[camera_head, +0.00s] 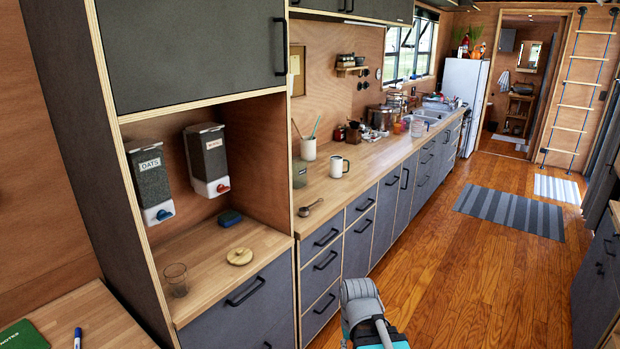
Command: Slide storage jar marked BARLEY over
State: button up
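I see no jar on which BARLEY can be read. Part of my arm shows at the bottom centre, but my gripper's fingers are not visible.
The niche shelf (215,262) holds a clear glass (176,279), a round wooden lid (240,256) and a blue sponge-like block (230,218). A white mug (339,166) and a scoop (310,207) are on the long counter (365,165). The wooden floor (450,290) is open to the right.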

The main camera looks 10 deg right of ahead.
aim_at(300, 164)
jog(key=u, duration=0.15)
jog(key=i, duration=0.9)
jog(key=z, duration=0.1)
jog(key=k, duration=0.65)
jog(key=z, duration=0.2)
jog(key=i, duration=0.9)
jog(key=z, duration=0.15)
